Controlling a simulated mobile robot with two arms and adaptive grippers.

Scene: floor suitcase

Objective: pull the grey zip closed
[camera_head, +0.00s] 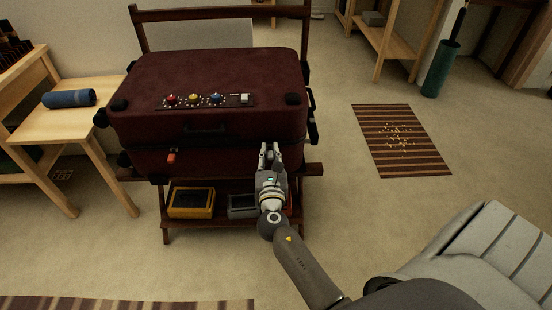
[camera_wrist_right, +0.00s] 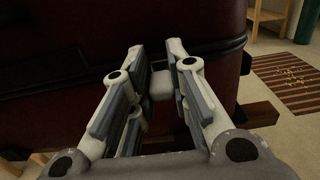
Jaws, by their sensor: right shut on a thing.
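A dark red suitcase (camera_head: 210,80) lies flat on a dark wooden rack, its lid down. A dark seam runs around its side between lid and base. My right gripper (camera_head: 270,152) is at the right part of the suitcase's front, at the seam. In the right wrist view the fingers of my right gripper (camera_wrist_right: 160,62) are closed on a small light grey block, the grey zip (camera_wrist_right: 160,86), with the suitcase wall (camera_wrist_right: 70,30) right behind. In the head view the fingers mostly hide the zip. My left gripper is not in view.
A red tab (camera_head: 171,158) hangs at the front left of the seam. Coloured knobs (camera_head: 193,99) and a light switch (camera_head: 244,98) sit on the lid. A yellow box (camera_head: 191,203) and a grey box (camera_head: 243,206) stand on the rack's lower shelf. A striped mat (camera_head: 375,150) lies to the right.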

